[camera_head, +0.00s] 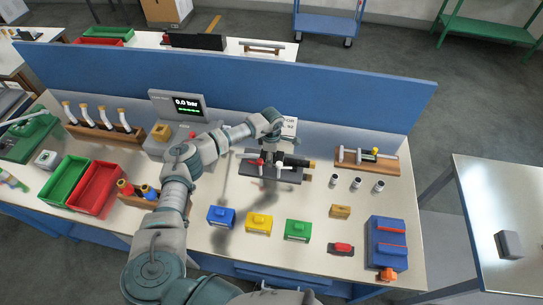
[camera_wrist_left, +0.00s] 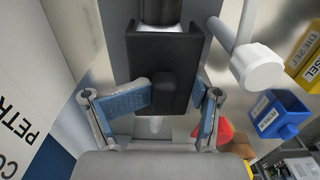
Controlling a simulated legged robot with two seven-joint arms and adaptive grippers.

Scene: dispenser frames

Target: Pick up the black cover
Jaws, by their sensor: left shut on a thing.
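The black cover (camera_wrist_left: 165,65) is a dark box-like piece with a small raised knob, filling the upper middle of the left wrist view. In the head view it is a small dark shape (camera_head: 281,158) on the dispenser frame, partly hidden by my gripper. My left gripper (camera_head: 277,141) is over the frame from above. In the left wrist view its blue-padded fingers (camera_wrist_left: 174,102) are on both sides of the knob, shut on the cover. Whether the cover is lifted clear of the frame I cannot tell. My right gripper is not in view.
Blue (camera_head: 221,217), yellow (camera_head: 259,224) and green (camera_head: 298,230) containers stand in front of the frame. Several small metal cups (camera_head: 357,183) and a wooden rack (camera_head: 367,161) are to the right. A blue panel (camera_head: 330,95) closes off the back. A pressure display (camera_head: 186,106) stands at the left.

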